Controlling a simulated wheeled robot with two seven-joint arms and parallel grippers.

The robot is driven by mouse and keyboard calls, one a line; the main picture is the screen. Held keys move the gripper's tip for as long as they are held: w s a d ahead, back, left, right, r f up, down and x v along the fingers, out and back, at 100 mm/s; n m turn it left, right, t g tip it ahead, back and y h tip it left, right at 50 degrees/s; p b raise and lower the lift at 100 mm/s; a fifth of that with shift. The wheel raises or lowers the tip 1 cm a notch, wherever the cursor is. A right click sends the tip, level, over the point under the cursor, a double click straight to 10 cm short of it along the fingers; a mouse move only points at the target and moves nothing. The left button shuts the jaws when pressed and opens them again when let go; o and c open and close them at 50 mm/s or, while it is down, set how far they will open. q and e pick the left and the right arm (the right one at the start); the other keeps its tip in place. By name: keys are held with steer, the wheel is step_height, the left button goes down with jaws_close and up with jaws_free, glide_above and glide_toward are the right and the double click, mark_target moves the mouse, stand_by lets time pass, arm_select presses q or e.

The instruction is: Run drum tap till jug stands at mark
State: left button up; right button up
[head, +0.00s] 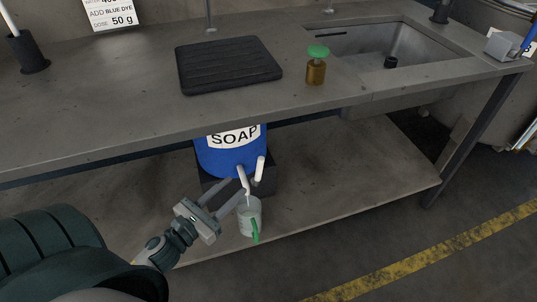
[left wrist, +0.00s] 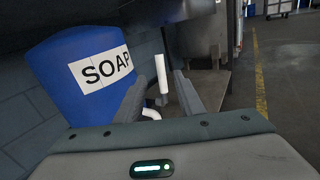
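The blue drum (head: 228,155) with a white SOAP label stands on a dark block on the lower shelf; it also shows in the left wrist view (left wrist: 55,75). Its white tap has a spout (head: 243,178) pointing down and a lever (head: 260,170), which stands upright in the left wrist view (left wrist: 161,75). A clear jug (head: 249,212) with a green handle is under the spout; its mark and liquid level cannot be made out. My left gripper (head: 236,189) is open beside the tap, its fingers spread with the lever showing between them. My right gripper is not in view.
The bench top (head: 110,110) overhangs the drum. On it are a black ribbed mat (head: 228,64), a brown bottle with green top (head: 317,68), a black holder (head: 27,54) and a dye sign (head: 109,12). A sink (head: 400,55) is at right. The shelf right of the jug (head: 350,175) is clear.

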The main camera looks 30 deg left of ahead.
mark_target(258, 171)
arm_select(q)
steer(key=w+d, duration=0.2)
steer(key=w, duration=1.5)
steer(key=shift+p, duration=0.4)
steer(key=shift+w, duration=0.1)
steer(key=shift+c, duration=0.4)
jaws_close()
